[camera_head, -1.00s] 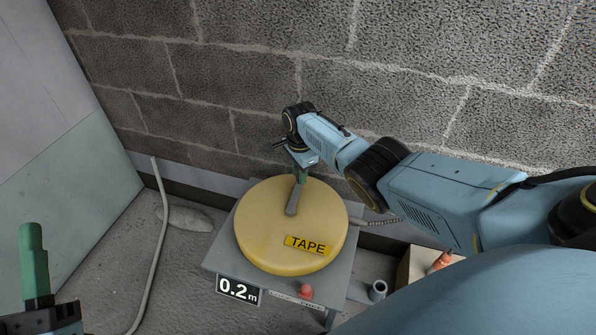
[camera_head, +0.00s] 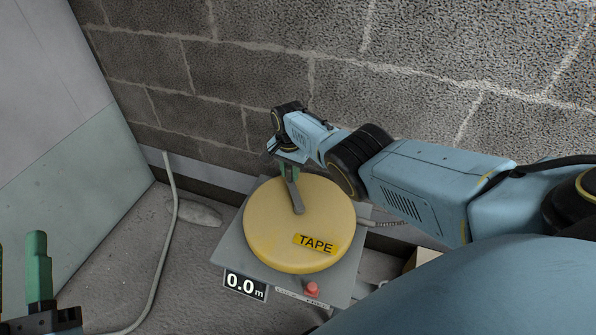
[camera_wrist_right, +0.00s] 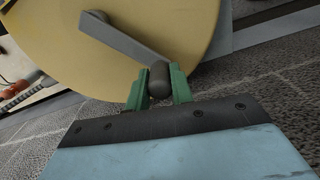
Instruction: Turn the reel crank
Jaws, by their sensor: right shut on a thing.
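The reel (camera_head: 275,235) is a yellow disc labelled TAPE, on a grey stand (camera_head: 232,255). Its grey crank arm (camera_head: 295,198) runs from near the middle up toward the far edge. My right gripper (camera_head: 289,172) is at the crank's outer end. In the right wrist view, its green fingers (camera_wrist_right: 157,88) are shut on the dark crank knob (camera_wrist_right: 159,80); the crank arm (camera_wrist_right: 122,36) slants up left over the reel (camera_wrist_right: 60,40). A display (camera_head: 245,285) reads 0.0 m. My left gripper (camera_head: 18,275) is open and empty at the left edge, partly out of view.
A red button (camera_head: 312,288) is on the stand's front edge. A block wall (camera_head: 240,60) stands close behind the reel and my right arm. A pale conduit (camera_head: 165,240) rises from the floor at left, beside a grey panel (camera_head: 50,140).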

